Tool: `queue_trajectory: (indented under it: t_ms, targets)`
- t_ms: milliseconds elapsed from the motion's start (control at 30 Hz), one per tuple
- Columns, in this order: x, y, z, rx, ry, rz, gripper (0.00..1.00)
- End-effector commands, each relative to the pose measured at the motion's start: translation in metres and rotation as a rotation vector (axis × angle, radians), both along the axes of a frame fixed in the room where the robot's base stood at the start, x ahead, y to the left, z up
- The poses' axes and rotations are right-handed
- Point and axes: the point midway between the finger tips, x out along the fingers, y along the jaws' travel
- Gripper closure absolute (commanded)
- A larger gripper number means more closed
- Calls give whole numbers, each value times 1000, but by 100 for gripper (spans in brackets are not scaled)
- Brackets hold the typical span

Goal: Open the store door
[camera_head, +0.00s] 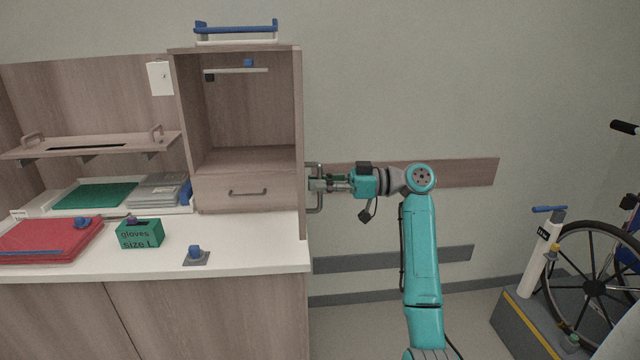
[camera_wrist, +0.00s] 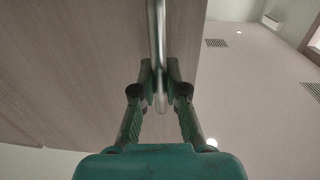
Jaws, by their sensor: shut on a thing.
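The store is a wooden cabinet (camera_head: 235,158) standing on the counter, its inside in plain view. Its door (camera_head: 300,140) seems to stand swung out at the right side, seen nearly edge-on. The door's metal bar handle (camera_head: 319,205) sticks out to the right. My gripper (camera_head: 320,184) is shut on this handle from the right. In the wrist view, the handle (camera_wrist: 157,40) runs upright between my two fingertips (camera_wrist: 160,88), in front of the wooden door face (camera_wrist: 80,60). How wide the door's angle is cannot be told exactly.
A blue-handled tray (camera_head: 236,38) lies on top. A wheelchair (camera_head: 595,285) stands at right. Wall rails (camera_head: 465,173) run behind my arm.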

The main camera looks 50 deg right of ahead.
Motion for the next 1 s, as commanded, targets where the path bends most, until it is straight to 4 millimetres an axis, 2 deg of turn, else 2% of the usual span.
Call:
queue_trajectory:
  t_ms: [267, 300, 367, 400, 767, 1000]
  targets:
    - [0, 0, -3, 0, 6, 1, 100]
    - [0, 0, -3, 0, 6, 1, 81]
    - [0, 0, -2, 0, 4, 0, 66]
    - [0, 0, -2, 0, 4, 0, 62]
    - [-3, -4, -1, 0, 1, -2, 62]
    - [-28, -29, -1, -1, 2, -5, 62]
